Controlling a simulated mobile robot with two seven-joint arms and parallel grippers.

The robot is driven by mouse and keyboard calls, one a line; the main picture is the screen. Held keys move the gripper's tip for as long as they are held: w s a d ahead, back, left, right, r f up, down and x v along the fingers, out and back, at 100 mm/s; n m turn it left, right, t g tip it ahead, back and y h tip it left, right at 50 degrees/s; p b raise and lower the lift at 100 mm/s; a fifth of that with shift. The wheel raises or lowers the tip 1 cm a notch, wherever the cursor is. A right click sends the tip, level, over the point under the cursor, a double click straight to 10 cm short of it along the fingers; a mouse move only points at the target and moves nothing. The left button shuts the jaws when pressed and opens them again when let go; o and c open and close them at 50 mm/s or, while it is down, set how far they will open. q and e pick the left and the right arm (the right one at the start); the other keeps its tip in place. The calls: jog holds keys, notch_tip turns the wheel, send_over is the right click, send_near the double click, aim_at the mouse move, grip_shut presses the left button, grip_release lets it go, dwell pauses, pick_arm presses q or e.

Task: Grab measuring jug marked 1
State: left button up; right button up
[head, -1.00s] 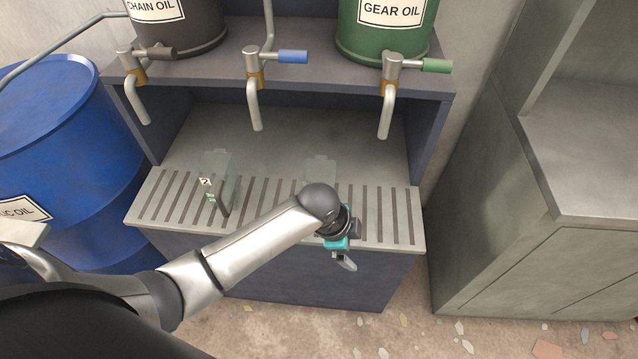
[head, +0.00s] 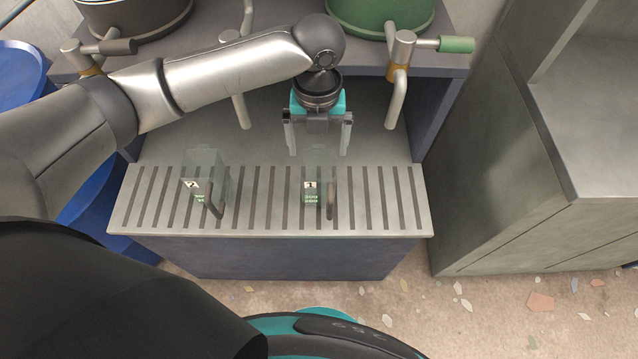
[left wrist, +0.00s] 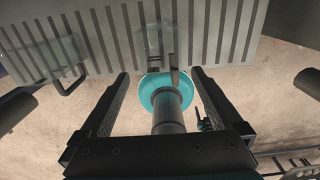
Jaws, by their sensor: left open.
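The measuring jug marked 1 (head: 318,183) is clear, with a white number label, green print and a dark handle toward me. It stands upright on the slatted drip grate (head: 265,200). My left gripper (head: 318,151) is open and empty, pointing down at the jug's far upper edge, one finger to each side in the head view. In the left wrist view the jug (left wrist: 155,40) shows beyond the fingertips, between their lines; I cannot tell the exact gap. A like jug marked 2 (head: 204,178) stands to the left on the grate. My right gripper is not in view.
Taps hang over the grate from the shelf above, one with a green lever (head: 455,44) to the right. A green drum (head: 380,14) stands on that shelf. A blue drum (head: 22,75) is at the left, a grey cabinet (head: 510,150) at the right.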

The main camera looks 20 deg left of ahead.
pick_arm(q)
jog(key=b, duration=0.1)
send_near(318, 190)
notch_tip(318, 190, down, 3)
jog(key=w, duration=0.3)
jog(key=f, duration=0.2)
jog(key=f+b, duration=0.2)
jog(key=f, duration=0.1)
jog(key=shift+s+a+f, duration=0.2)
jog(key=shift+a+f, duration=0.1)
jog(key=shift+a, duration=0.05)
jog(key=shift+c, duration=1.4)
jog(key=c, duration=1.2)
grip_shut()
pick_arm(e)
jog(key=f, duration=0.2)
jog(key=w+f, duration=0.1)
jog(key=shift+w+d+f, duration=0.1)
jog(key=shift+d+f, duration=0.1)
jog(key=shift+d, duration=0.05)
